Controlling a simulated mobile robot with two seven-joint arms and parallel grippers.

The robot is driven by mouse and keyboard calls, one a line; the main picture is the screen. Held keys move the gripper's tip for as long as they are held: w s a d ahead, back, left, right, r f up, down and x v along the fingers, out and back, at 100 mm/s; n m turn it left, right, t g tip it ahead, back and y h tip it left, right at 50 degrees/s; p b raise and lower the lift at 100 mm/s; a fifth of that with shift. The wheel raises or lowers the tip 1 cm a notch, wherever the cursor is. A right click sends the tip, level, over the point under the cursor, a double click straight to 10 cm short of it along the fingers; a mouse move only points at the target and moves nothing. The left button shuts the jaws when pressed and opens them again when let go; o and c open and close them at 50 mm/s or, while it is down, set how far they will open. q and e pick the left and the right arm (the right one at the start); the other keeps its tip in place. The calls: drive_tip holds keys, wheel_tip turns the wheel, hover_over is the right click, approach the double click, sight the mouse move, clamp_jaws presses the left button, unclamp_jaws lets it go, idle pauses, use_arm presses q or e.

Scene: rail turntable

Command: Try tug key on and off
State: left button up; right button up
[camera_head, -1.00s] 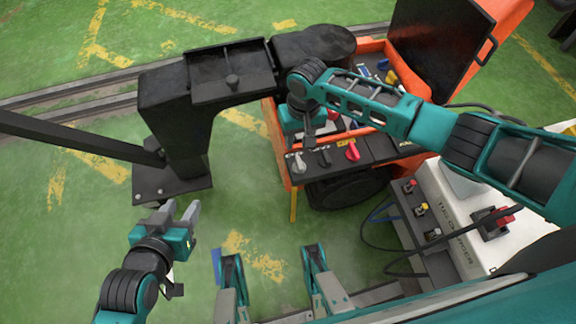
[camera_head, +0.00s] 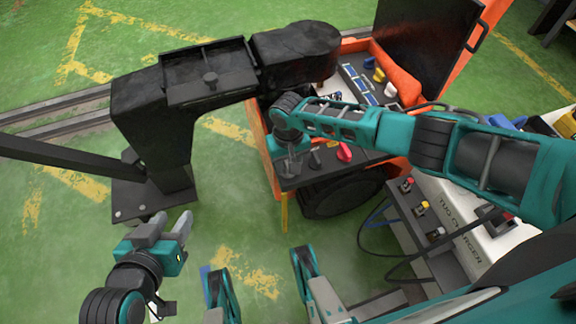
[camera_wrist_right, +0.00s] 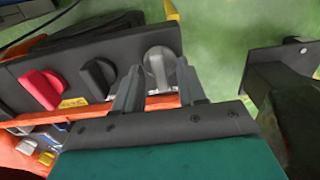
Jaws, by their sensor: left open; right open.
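The tug's dark control panel (camera_head: 312,172) carries a red knob (camera_head: 344,152), a black knob (camera_head: 315,157) and, at its left end, a silver-grey key-like knob. My right gripper (camera_head: 289,163) is over that left end and covers the silver knob in the head view. In the right wrist view the silver knob (camera_wrist_right: 160,66) stands between the two open fingertips; I cannot tell whether they touch it. The red knob (camera_wrist_right: 42,88) and black knob (camera_wrist_right: 99,78) are left of it. My left gripper (camera_head: 168,229) is open and empty above the green floor.
The orange tug (camera_head: 268,150) has an open compartment with coloured items and a raised dark lid (camera_head: 425,45). A black column with an arm (camera_head: 158,130) stands left of it. A white tug charger (camera_head: 462,222) with cables stands at right.

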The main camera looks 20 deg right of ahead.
use_arm(q)
drive_tip(key=shift+w+r, duration=0.15)
use_arm(e)
drive_tip(key=shift+f, duration=0.1)
use_arm(q)
drive_tip(key=shift+a, duration=0.15)
use_arm(e)
clamp_jaws()
